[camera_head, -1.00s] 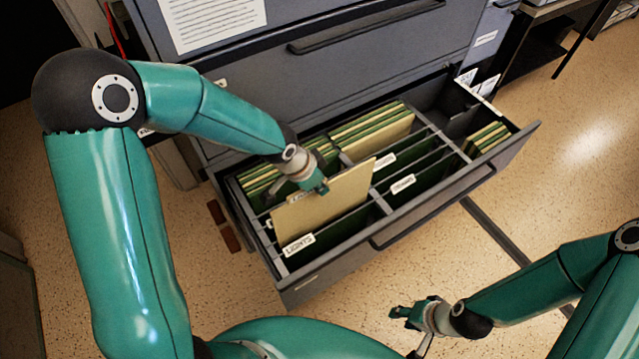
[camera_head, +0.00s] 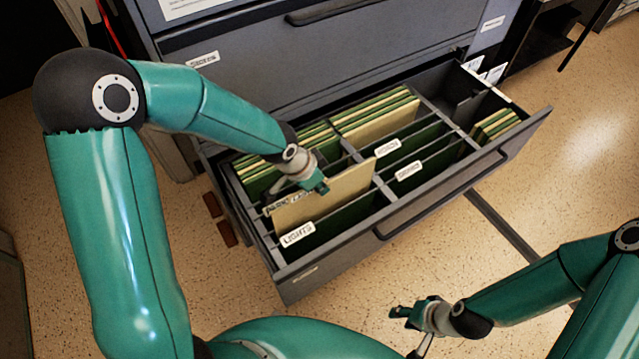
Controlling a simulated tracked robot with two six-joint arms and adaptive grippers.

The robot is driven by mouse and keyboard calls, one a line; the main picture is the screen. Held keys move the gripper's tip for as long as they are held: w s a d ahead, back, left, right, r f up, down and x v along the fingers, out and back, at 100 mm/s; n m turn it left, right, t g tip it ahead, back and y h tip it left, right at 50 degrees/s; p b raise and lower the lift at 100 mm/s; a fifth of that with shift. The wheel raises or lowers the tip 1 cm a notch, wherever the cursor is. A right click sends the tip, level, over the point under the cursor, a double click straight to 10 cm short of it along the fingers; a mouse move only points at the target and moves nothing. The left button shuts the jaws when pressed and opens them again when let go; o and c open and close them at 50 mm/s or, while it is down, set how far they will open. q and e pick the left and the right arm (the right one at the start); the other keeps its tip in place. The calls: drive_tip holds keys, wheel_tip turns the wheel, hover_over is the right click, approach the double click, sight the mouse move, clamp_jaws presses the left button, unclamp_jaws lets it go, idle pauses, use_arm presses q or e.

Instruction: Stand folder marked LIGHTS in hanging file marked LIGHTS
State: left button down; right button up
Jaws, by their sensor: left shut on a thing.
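A beige folder (camera_head: 338,197) stands nearly upright, leaning slightly, in the front left part of the open drawer (camera_head: 345,262). My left gripper (camera_head: 318,186) is shut on its upper edge. The white LIGHTS tab (camera_head: 298,234) of a green hanging file (camera_head: 345,219) is in front of the folder's lower left part. The folder's lower edge is hidden, so I cannot tell how deep it sits. The folder's own marking does not show clearly. My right gripper (camera_head: 401,314) is empty and looks open, in front of the drawer and low over the floor.
Other hanging files with white tabs (camera_head: 388,147) stand further right in the drawer. Several beige folders (camera_head: 380,118) fill the back row, and more (camera_head: 495,124) stand at the right end. The grey cabinet (camera_head: 330,60) rises behind. Speckled floor (camera_head: 570,190) is clear at the right.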

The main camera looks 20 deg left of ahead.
sight(320, 204)
use_arm(q)
drive_tip(key=shift+f+b, duration=3.95)
drive_tip(key=shift+f, duration=0.3)
drive_tip(key=c, duration=1.2)
unclamp_jaws()
drive_tip(key=shift+r+p, duration=3)
drive_tip(key=shift+r, duration=0.5)
drive_tip(key=shift+r, duration=0.1)
